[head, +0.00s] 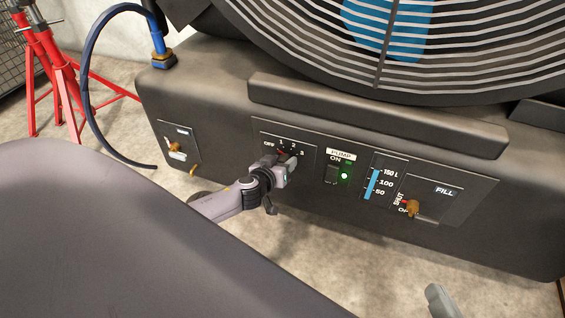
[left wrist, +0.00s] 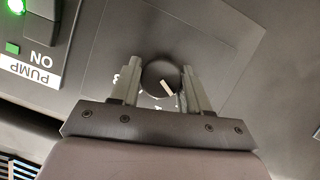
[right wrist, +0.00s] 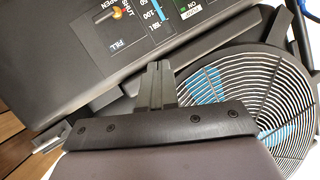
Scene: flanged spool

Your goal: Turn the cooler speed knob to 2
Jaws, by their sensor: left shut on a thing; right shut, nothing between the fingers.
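The speed knob (left wrist: 158,74) is a round black dial with a white pointer line on the cooler's front panel. My left gripper (left wrist: 158,85) is shut on it, one finger on each side; in the head view the gripper (head: 284,166) covers most of the knob. In the left wrist view the panel appears upside down and the pointer slants down and right, away from the 3. The scale (head: 287,146) reads OFF, 1, 2, 3; the exact mark pointed at is unclear. My right gripper (right wrist: 157,84) is shut and empty, away from the knob.
Right of the knob are the PUMP switch (head: 333,175) with a lit green lamp (head: 344,176), a blue level gauge (head: 373,184) and a brass FILL valve (head: 413,208). A blue hose (head: 88,75) and red stands (head: 62,75) are at left. The fan grille (head: 400,50) is above.

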